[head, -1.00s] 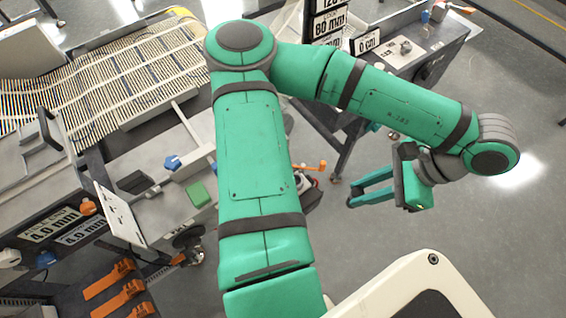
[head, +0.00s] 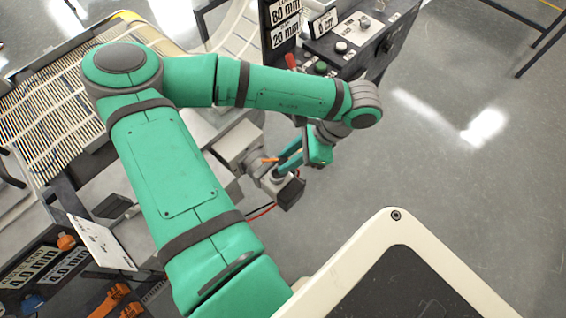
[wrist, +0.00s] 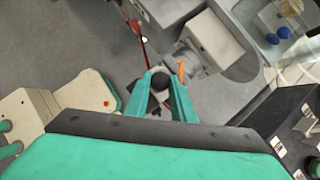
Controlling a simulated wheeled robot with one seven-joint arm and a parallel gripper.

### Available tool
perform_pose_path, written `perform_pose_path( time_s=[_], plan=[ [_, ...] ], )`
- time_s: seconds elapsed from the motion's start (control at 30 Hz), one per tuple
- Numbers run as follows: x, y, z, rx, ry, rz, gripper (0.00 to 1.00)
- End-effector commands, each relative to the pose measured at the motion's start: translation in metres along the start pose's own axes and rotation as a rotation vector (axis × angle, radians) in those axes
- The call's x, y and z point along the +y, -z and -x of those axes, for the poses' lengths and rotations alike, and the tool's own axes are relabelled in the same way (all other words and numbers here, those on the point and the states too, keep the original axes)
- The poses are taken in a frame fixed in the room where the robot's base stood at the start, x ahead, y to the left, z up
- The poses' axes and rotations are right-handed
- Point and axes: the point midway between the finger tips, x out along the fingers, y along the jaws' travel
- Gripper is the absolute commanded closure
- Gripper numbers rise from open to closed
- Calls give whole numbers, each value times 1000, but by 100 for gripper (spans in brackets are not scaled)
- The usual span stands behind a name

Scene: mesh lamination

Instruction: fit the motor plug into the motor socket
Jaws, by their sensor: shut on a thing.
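My gripper (wrist: 160,88) is shut on a dark, rounded piece (wrist: 160,80), which I take to be the motor plug. Its fingers come down beside the grey motor (wrist: 213,43). In the head view the motor (head: 238,145) sits at the conveyor's side, with an orange lever (head: 270,160) on its near end. The lever (wrist: 181,72) also shows just right of the fingertips. The motor socket is at this end, but its opening is hidden. A dark block (head: 290,192) with a red cable shows below the fingertips. I cannot tell whether plug and socket touch.
A control box (head: 355,35) with buttons and number plates stands behind my arm. The slatted conveyor (head: 50,125) lies at left. A red cable (wrist: 143,40) runs close to the fingertips. The floor (head: 450,170) at right is clear.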

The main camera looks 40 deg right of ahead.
Motion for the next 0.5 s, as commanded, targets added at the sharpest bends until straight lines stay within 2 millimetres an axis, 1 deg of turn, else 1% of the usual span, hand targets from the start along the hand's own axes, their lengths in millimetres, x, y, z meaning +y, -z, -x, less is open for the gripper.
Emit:
perform_pose_path(
  time_s=[0.03,0.27,0.33,0.5],
  plan=[
    [-2,-2,-5,0,-2,4,100],
    [-6,-2,-18,0,0,2,100],
    [-9,-1,-25,-1,0,0,100],
    [-9,14,-44,0,2,-4,100]
  ],
)
